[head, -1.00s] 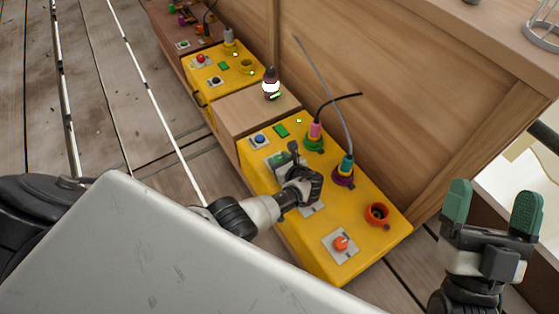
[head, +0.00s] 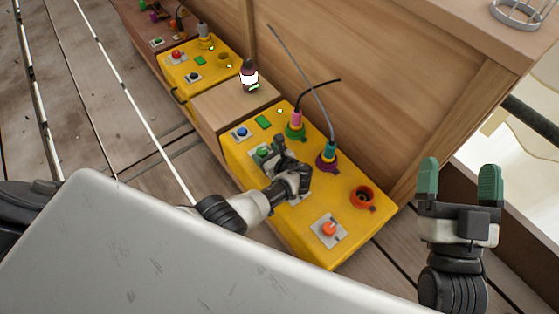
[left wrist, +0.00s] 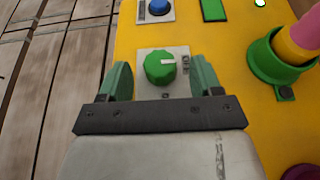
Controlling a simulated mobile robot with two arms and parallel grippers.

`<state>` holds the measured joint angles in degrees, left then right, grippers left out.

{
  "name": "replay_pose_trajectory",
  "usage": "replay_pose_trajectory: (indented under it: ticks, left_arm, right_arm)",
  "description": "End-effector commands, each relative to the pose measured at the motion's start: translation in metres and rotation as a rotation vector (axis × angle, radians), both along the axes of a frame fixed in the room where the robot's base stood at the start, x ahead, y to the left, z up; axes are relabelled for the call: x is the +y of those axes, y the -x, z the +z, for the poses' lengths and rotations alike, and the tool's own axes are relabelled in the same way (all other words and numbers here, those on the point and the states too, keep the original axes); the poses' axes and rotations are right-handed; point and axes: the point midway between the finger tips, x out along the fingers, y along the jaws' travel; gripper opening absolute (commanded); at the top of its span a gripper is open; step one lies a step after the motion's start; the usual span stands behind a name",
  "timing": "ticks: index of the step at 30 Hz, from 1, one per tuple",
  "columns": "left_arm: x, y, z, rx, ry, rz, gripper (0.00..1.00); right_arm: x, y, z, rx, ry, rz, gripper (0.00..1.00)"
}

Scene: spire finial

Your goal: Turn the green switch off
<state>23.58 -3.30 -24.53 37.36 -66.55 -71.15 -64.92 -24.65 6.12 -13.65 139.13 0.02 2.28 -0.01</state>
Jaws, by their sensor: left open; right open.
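In the head view my left gripper (head: 275,157) is over the panel. My right gripper (head: 459,180) is open and empty at the right, away from the panel.
Near the green switch are a blue button (head: 241,132) and a green socket with a pink plug (head: 296,122). A purple socket holds a teal plug (head: 328,154). An orange socket (head: 362,197) and an orange-red knob (head: 329,229) are at the near end. A dark bottle (head: 249,75) stands on the wooden block behind.

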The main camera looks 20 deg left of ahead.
Motion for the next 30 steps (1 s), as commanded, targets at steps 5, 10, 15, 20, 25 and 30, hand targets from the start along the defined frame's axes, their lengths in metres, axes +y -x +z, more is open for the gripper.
replay_pose_trajectory:
  ticks: [5,10,15,20,25,30]
  left_arm:
    - [-0.018,0.01,0.01,0.001,0.002,0.0,0.65]
    - [-0.034,0.019,0.018,0.001,0.002,-0.001,0.65]
    - [-0.05,0.028,0.026,0.0,0.001,0.0,0.65]
    - [-0.063,0.036,0.031,0.0,0.0,0.0,0.65]
    - [-0.069,0.039,0.034,-0.001,0.0,0.0,0.65]
    - [-0.07,0.04,0.034,-0.001,-0.001,0.001,0.65]
  right_arm:
    - [-0.003,-0.008,-0.021,0.203,0.057,-0.012,0.86]
    - [-0.007,-0.01,-0.046,0.399,0.108,-0.024,0.86]
    - [-0.013,-0.005,-0.071,0.585,0.156,-0.036,0.86]
    - [-0.017,0.001,-0.087,0.714,0.188,-0.043,0.86]
    - [-0.02,0.006,-0.097,0.786,0.205,-0.047,0.86]
    - [-0.02,0.007,-0.099,0.802,0.208,-0.048,0.86]
